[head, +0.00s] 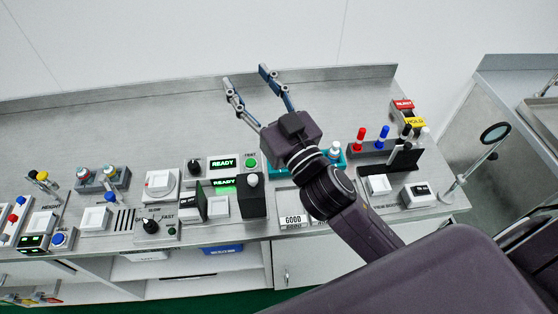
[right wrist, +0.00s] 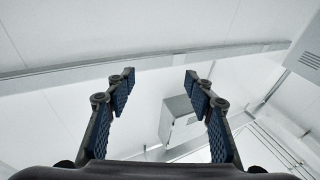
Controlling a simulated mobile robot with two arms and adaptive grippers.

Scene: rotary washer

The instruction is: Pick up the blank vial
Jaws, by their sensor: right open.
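My right gripper (head: 246,76) is open and empty, its two fingers apart above the back of the steel bench. In the right wrist view the open fingers (right wrist: 159,75) have nothing between them. A white-topped vial (head: 335,148) stands in a teal rack (head: 342,164), partly hidden behind my right wrist. A dark rack (head: 378,150) to its right carries red, blue, black and white-topped pieces. I cannot tell from any label which one is the blank vial. My left gripper is not in view.
A GOOD label (head: 293,219) is at the front edge. Red and yellow signs (head: 408,112) and a magnifier (head: 495,132) stand at the right. The back left of the bench is clear.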

